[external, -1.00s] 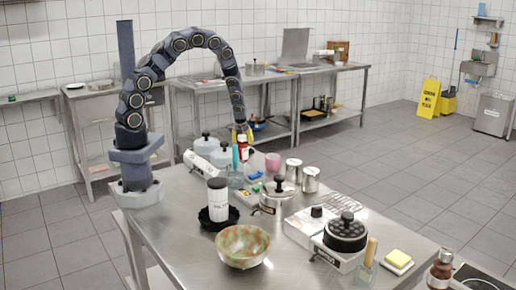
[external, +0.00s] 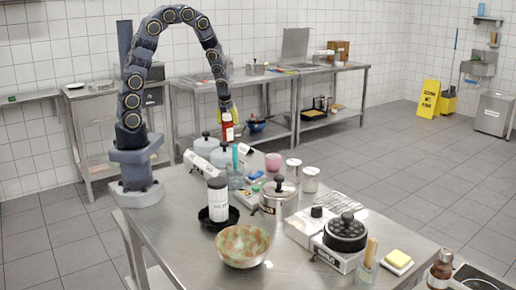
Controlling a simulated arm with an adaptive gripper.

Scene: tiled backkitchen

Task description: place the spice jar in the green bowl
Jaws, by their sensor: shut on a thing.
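The spice jar (external: 228,132), a small red container with a white label, hangs roughly upright in my gripper (external: 226,112). My gripper is shut on its upper part and holds it above the far end of the steel table. The fingers are small here, and their exact contact is hard to see. The green bowl (external: 243,248), mottled with reddish brown, stands upright at the table's near edge. Its visible inside looks empty. My gripper is well behind and above the bowl.
A white canister with a black lid (external: 218,197) stands in a black dish behind the bowl. A steel pot (external: 277,197), a dark pan on a burner (external: 345,232) and a teal-topped bottle (external: 236,165) crowd the table. Bare steel lies left of the bowl.

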